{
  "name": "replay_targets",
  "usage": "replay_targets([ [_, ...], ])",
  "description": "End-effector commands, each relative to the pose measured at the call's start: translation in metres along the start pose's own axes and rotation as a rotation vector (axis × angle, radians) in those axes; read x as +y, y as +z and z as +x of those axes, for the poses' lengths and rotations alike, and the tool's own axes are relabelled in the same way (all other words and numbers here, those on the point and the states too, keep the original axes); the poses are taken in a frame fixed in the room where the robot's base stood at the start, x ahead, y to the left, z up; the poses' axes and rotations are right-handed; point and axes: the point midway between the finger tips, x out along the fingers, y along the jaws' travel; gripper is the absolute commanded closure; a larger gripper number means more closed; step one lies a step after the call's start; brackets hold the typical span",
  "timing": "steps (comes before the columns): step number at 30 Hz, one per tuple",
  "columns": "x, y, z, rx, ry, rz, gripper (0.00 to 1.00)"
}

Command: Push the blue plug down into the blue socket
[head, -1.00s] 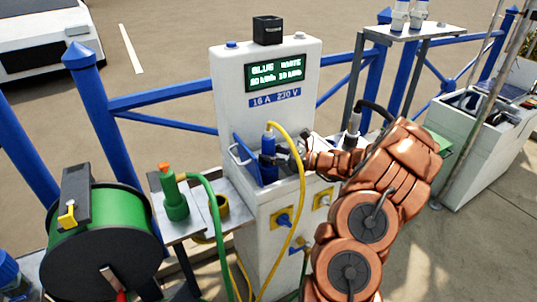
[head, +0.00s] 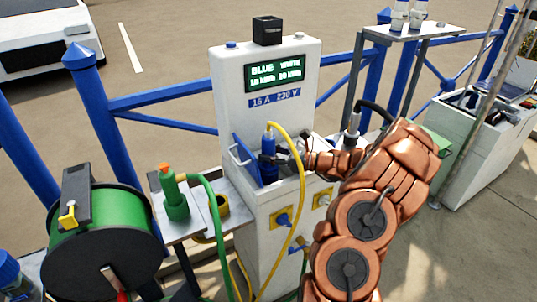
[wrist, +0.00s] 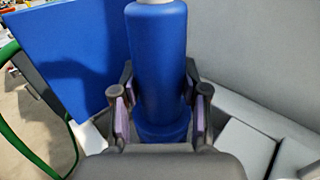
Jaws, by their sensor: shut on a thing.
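The blue plug (head: 268,142) stands upright at the pedestal's front, with a yellow cable rising from its top and looping down. In the wrist view the blue plug (wrist: 158,65) stands between the two fingers of my gripper (wrist: 158,103), which is shut on it. My gripper (head: 279,157) reaches it from the right in the head view. The blue socket (wrist: 165,133) shows as a wider blue part directly below the plug; the exact seam and depth are hidden by the gripper. The open blue lid (head: 246,152) stands tilted to the left of the plug.
The white pedestal (head: 232,90) with a green display stands behind. A green plug (head: 175,197) stands on a small shelf at the left, near a green cable reel (head: 104,240). Yellow-plated outlets (head: 283,218) are on the pedestal's lower front. Blue railings run behind.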

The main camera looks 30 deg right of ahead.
Motion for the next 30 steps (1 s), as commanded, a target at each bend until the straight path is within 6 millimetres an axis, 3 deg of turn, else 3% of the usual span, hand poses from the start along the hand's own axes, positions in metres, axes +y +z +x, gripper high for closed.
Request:
replay_targets([
  [30, -0.0003, -0.0057, -0.0001, -0.001, 0.000, 0.000, 1.00],
])
